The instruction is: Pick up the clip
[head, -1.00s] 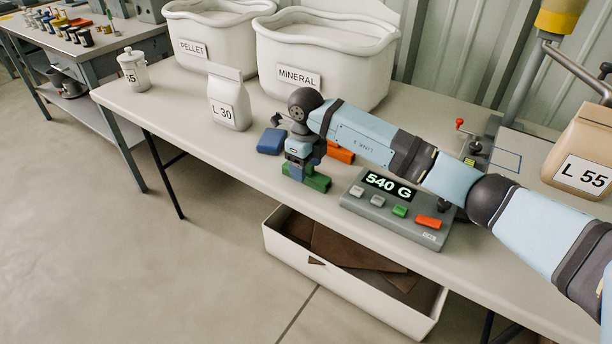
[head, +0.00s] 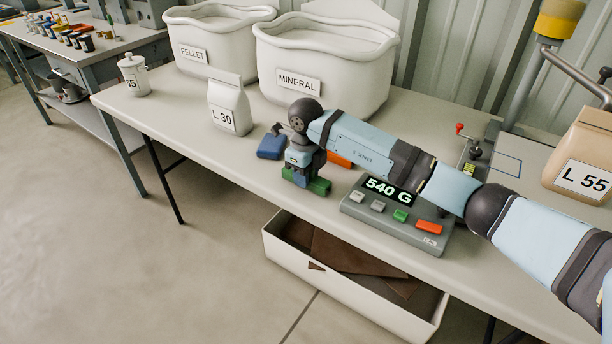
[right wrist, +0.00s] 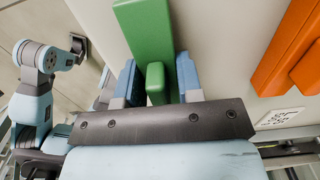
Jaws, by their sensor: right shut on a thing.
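A green clip (head: 320,186) lies on the near part of the table, partly hidden by my right gripper (head: 301,178). In the right wrist view the green clip (right wrist: 148,30) shows as a long bar with a shorter green part between the two blue fingers of my right gripper (right wrist: 156,82). The gripper is shut on this clip, which appears at table level. A blue clip (head: 271,146) lies to the left and an orange clip (head: 340,160) to the right. At the left edge of the right wrist view my left arm shows, its gripper (right wrist: 78,46) small and unclear.
A grey scale (head: 395,215) reading 540 G stands to the right. The L 30 bag (head: 231,105), PELLET tub (head: 215,45) and MINERAL tub (head: 325,65) stand behind. An open white drawer (head: 350,290) juts out below the table's front edge.

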